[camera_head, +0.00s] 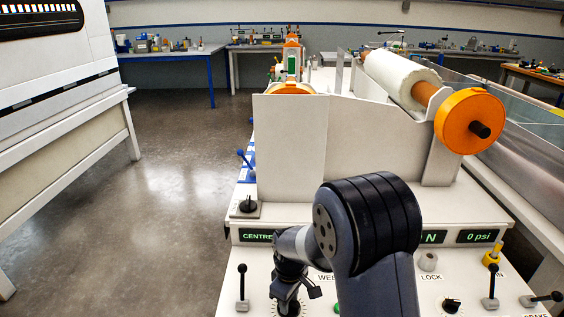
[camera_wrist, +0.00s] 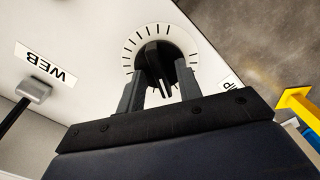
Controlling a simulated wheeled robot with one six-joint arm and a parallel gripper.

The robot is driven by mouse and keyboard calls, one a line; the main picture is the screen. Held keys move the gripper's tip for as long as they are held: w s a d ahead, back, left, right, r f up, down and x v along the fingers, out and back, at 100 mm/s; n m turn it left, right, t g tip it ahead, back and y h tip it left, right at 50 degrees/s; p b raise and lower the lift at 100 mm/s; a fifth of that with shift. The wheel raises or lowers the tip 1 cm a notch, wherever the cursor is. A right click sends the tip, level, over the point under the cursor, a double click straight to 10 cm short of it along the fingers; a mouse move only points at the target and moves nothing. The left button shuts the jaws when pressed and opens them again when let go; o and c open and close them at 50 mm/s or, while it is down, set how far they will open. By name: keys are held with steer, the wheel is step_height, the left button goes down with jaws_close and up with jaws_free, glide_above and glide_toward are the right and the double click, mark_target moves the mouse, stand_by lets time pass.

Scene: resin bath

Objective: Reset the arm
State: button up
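In the head view my arm reaches down over the white control panel (camera_head: 380,285). My gripper (camera_head: 295,287) is low over a dial at the panel's left part, partly hidden by my arm. In the wrist view my gripper (camera_wrist: 159,78) is open, its two dark fingers apart. A black knob (camera_wrist: 153,58) on a white dial with black tick marks shows between and beyond the fingertips. I cannot tell whether the fingers touch it. My forearm hides the middle of the panel in the head view.
A black lever (camera_head: 242,285) stands left of my gripper. Displays (camera_head: 478,237) line the panel's back. A white roll (camera_head: 400,75) with an orange disc (camera_head: 469,121) lies behind.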

steer(key=shift+r, duration=0.1)
step_height(320, 180, up, 11)
steer(key=p, duration=0.2)
step_height(320, 180, down, 11)
steer(key=shift+f+b, duration=0.1)
steer(key=shift+b, duration=0.95)
steer(key=m, duration=0.5)
steer(key=shift+m+b, duration=0.4)
steer(key=shift+m, duration=1.8)
